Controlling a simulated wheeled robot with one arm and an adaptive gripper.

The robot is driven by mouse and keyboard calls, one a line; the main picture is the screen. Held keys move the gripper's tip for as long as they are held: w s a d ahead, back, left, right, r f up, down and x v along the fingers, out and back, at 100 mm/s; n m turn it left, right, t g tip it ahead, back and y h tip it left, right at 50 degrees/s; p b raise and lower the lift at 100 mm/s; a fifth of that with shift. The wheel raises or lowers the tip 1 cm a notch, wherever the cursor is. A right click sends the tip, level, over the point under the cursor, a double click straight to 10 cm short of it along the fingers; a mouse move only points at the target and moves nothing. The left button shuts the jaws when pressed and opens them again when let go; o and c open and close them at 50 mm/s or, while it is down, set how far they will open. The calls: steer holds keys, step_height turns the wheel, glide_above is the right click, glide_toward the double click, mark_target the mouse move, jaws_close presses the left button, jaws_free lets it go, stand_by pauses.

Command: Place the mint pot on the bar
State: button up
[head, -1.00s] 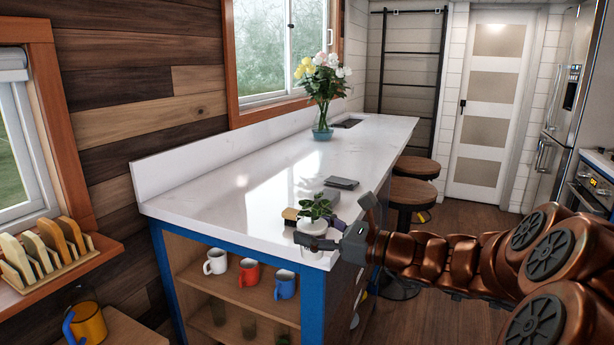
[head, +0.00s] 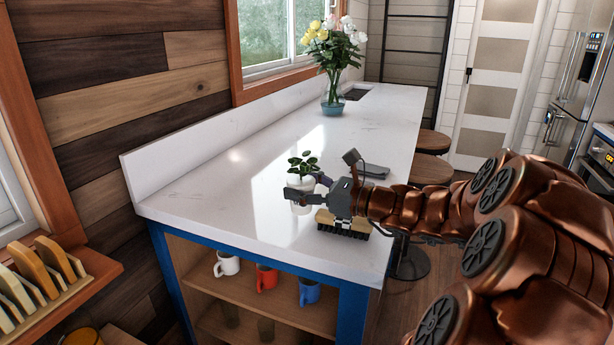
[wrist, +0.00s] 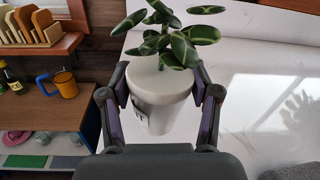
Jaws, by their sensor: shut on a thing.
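The mint pot, a white pot with green leaves, shows in the head view (head: 303,172) and in the wrist view (wrist: 158,92). My gripper (head: 303,192) is shut on it, with one finger on each side of the pot, and holds it upright. The pot is over the white bar top (head: 230,205), near its front end. I cannot tell whether the pot's base touches the surface. The wrist view shows the fingers against the pot's sides, and its base is partly hidden by the gripper body.
A brush (head: 343,225) lies on the bar just below my gripper, and a dark flat item (head: 375,171) lies behind it. A vase of flowers (head: 333,95) stands farther back. The bar's left part is clear. Mugs (head: 266,278) stand on the shelf below.

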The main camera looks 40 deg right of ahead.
steer(key=w+d, duration=0.2)
steer(key=w, duration=0.1)
steer(key=w+d+p, duration=0.1)
steer(key=w+d, duration=0.1)
steer(key=w, duration=0.1)
steer(key=w+d+f+p, duration=0.1)
steer(key=w+d, duration=0.1)
steer(key=w, duration=0.1)
steer(key=shift+w+d, duration=0.3)
steer(key=shift+d, duration=0.1)
steer(key=shift+f+p, duration=0.45)
steer(key=shift+f, duration=1.3)
steer(key=shift+f, duration=0.1)
steer(key=o, duration=1.5)
steer(key=b+v, duration=0.2)
steer(key=v, duration=1)
